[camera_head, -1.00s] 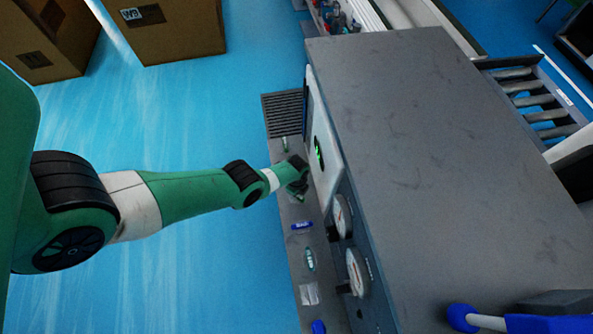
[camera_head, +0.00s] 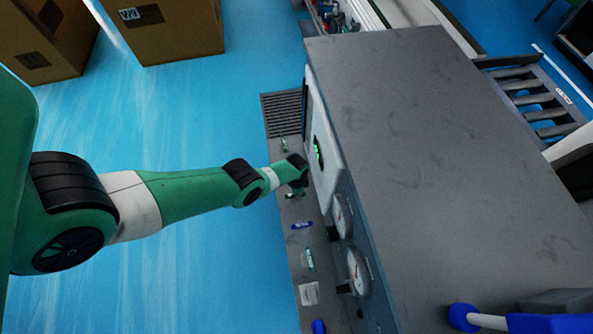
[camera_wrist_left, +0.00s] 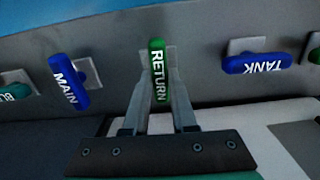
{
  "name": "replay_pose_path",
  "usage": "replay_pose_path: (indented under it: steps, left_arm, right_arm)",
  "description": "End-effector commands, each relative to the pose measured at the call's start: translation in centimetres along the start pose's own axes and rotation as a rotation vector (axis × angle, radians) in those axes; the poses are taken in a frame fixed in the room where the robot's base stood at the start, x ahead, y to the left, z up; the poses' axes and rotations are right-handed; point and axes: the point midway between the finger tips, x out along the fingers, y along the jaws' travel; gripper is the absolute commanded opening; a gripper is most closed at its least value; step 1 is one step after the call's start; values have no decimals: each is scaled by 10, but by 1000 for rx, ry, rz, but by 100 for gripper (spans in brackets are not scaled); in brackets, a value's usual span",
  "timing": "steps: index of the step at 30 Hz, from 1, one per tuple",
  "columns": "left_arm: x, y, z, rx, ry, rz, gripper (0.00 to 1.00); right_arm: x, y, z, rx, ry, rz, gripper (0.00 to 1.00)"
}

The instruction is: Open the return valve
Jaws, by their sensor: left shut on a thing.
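The return valve handle (camera_wrist_left: 158,72) is a green bar lettered RETURN, standing lengthwise in the left wrist view. My left gripper (camera_wrist_left: 159,84) is shut on it, with one finger on each side. In the head view my left gripper (camera_head: 297,186) is at the side panel of the grey cabinet, and the handle is mostly hidden by it. My right gripper is not in view.
A blue MAIN handle (camera_wrist_left: 68,80) and a blue TANK handle (camera_wrist_left: 257,63) flank the return handle closely. The grey cabinet (camera_head: 440,150) has two round gauges (camera_head: 343,216) beside the valve ledge. Cardboard boxes (camera_head: 165,30) stand on open blue floor.

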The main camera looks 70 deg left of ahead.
Motion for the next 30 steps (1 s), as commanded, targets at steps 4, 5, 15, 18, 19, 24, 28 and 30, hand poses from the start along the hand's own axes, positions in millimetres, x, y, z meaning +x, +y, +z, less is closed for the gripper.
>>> replay_pose_path:
  steps: [4, 5, 15, 18, 19, 24, 28, 30]
  left_arm:
    - [1, 0, 0, -37, 0, 0, 0]
    - [1, 0, 0, -41, 0, 0, 0]
    - [1, 0, 0, -54, 0, 0, 0]
    - [1, 0, 0, -54, 0, 0, 0]
    - [1, 0, 0, -54, 0, 0, 0]
    - [1, 0, 0, -53, 0, 0, 55]
    - [0, 0, 0, -53, 0, 0, 55]
    - [0, 0, 0, -52, 0, 0, 55]
  right_arm:
    - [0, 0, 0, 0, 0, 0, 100]
    - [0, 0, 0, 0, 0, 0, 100]
    - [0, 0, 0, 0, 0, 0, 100]
    - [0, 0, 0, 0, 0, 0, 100]
    - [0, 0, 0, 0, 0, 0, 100]
    - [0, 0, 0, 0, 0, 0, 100]
    - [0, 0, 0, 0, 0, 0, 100]
    - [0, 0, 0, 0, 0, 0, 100]
